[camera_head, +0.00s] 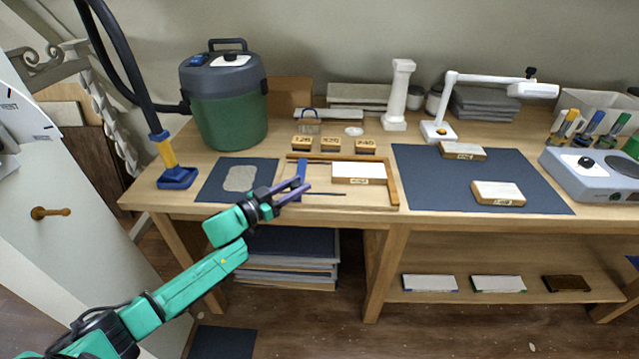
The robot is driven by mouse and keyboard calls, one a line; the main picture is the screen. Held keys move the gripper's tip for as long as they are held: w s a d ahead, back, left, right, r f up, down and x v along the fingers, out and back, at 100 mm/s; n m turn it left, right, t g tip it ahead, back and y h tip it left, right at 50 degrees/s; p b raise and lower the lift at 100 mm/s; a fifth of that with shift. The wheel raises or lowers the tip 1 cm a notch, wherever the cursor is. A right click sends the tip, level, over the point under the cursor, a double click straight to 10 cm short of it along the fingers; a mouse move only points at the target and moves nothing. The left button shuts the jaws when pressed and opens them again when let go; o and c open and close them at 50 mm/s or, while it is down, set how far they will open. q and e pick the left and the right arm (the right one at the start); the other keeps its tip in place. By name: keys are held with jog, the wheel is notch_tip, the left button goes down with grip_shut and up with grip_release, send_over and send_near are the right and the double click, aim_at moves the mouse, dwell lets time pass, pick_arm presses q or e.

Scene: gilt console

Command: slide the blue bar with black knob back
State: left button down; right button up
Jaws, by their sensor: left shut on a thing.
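The blue bar (302,170) stands at the left part of a wooden frame (393,185) on the table, running from the frame's back rail towards the front. My left gripper (300,189) reaches in from the left, at the front end of the bar. Its purple fingers are shut on the bar's front end. The black knob is hidden or too small to tell between the fingers. A wooden block with a white top (358,172) lies inside the frame, to the right of the bar and apart from it. My right gripper is out of view.
A dark mat with a grey patch (240,178) lies left of the frame. Several numbered wooden blocks (331,145) stand behind it. A green canister (228,105) and a blue-footed hose nozzle (177,178) stand at left. A large dark mat (420,175) lies at right.

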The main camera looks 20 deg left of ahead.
pick_arm(q)
jog(key=a, duration=0.1)
jog(key=s+a, duration=0.1)
jog(key=a, duration=0.1)
jog(key=shift+a, duration=0.3)
jog(key=shift+w, duration=0.1)
jog(key=c, duration=0.6)
grip_release()
jog(key=shift+o, duration=0.5)
jog(key=shift+a, duration=0.15)
